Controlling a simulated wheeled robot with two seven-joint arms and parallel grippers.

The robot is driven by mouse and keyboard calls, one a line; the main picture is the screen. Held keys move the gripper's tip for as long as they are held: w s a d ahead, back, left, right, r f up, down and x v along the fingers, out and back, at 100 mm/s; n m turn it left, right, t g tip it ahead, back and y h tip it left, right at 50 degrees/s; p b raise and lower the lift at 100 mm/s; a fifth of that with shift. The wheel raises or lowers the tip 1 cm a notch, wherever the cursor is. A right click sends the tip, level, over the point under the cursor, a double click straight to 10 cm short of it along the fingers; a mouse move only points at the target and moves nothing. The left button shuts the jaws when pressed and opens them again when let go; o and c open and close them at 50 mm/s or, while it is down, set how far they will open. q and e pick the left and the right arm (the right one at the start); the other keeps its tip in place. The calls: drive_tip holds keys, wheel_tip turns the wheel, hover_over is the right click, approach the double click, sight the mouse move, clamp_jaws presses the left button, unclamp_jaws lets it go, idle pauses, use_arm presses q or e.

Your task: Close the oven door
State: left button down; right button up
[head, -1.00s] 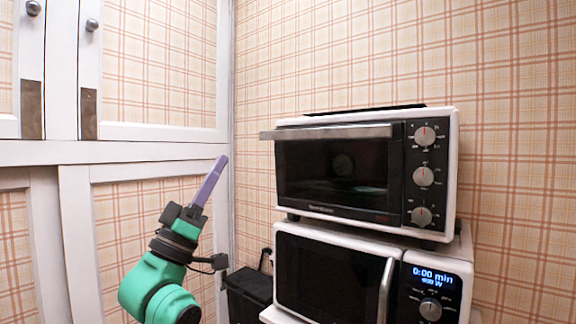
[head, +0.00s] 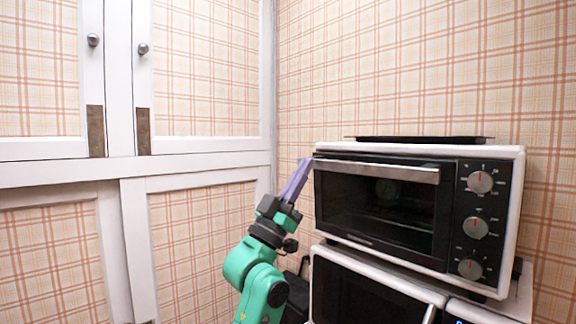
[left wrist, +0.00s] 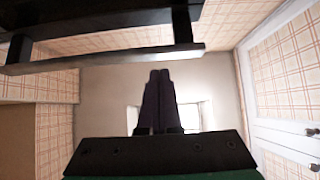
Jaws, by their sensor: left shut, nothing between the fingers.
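The oven (head: 505,215) is a white countertop oven with a black front, at the right in the head view. Its glass door (head: 375,205) stands upright against the front, shut or nearly shut; I cannot tell whether a small gap is left. The silver door handle (head: 385,171) runs along the door's top and also crosses the upper part of the left wrist view (left wrist: 105,58). My left gripper (head: 304,163), with purple fingers, is shut and empty. Its tips are by the handle's left end; contact is unclear. The fingers also show in the left wrist view (left wrist: 160,75). My right gripper is not in view.
The oven stands on a white microwave (head: 365,295). A black tray (head: 420,139) lies on the oven's top. White cabinet doors (head: 205,80) with plaid panels fill the left side. A dark bin (head: 296,295) is partly hidden behind my left arm.

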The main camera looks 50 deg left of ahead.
use_arm(q)
drive_tip(key=shift+w+d, duration=0.1)
drive_tip(key=shift+w, duration=0.35)
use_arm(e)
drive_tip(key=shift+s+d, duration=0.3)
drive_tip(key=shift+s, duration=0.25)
use_arm(q)
drive_tip(key=shift+w+r+p, duration=0.4)
drive_tip(key=shift+w+r, duration=0.15)
drive_tip(key=shift+w, duration=0.35)
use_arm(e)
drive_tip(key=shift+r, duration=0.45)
use_arm(q)
drive_tip(key=shift+f, duration=0.1)
